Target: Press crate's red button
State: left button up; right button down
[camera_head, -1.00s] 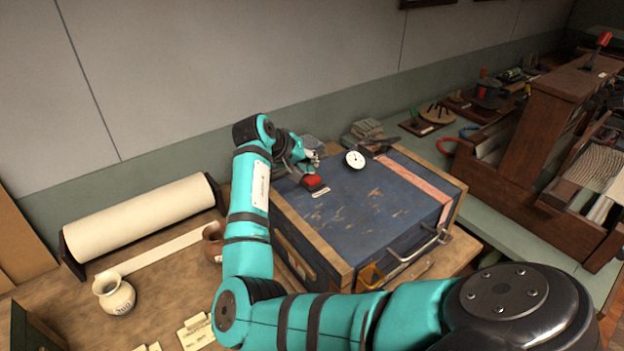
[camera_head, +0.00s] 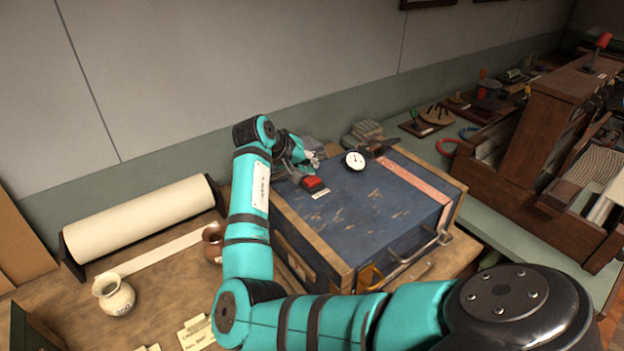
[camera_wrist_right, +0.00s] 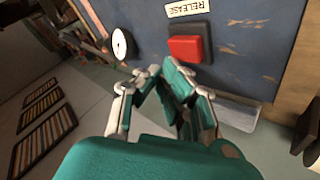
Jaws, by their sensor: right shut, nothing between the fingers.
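The crate (camera_head: 365,225) is a dark blue scuffed box with wooden edges on the table. Its red button (camera_head: 313,182) sits in a dark housing on the top, near the left back edge; it also shows in the right wrist view (camera_wrist_right: 186,48), beside a "RELEASE" label (camera_wrist_right: 187,8). My right gripper (camera_head: 314,160) is at the back of the crate top, just behind the button. In the right wrist view the fingers (camera_wrist_right: 165,75) are shut and empty, pointing toward the button's housing. I cannot tell whether they touch it. My left gripper is not in view.
A white dial (camera_head: 355,160) is on the crate top, right of the button. A paper roll (camera_head: 140,217), a cream jar (camera_head: 114,294) and a brown pot (camera_head: 213,243) stand left of the crate. A wooden rack (camera_head: 530,150) stands at the right.

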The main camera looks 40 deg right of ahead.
aim_at(310, 178)
jog(key=shift+f, duration=0.4)
jog(key=shift+f, duration=0.55)
dwell(0.9)
jog(key=shift+r, duration=0.1)
jog(key=shift+r+p, duration=0.85)
jog(key=shift+p, duration=0.3)
jog(key=shift+r, duration=0.1)
notch_tip(310, 178, up, 5)
jog(key=p, duration=0.5)
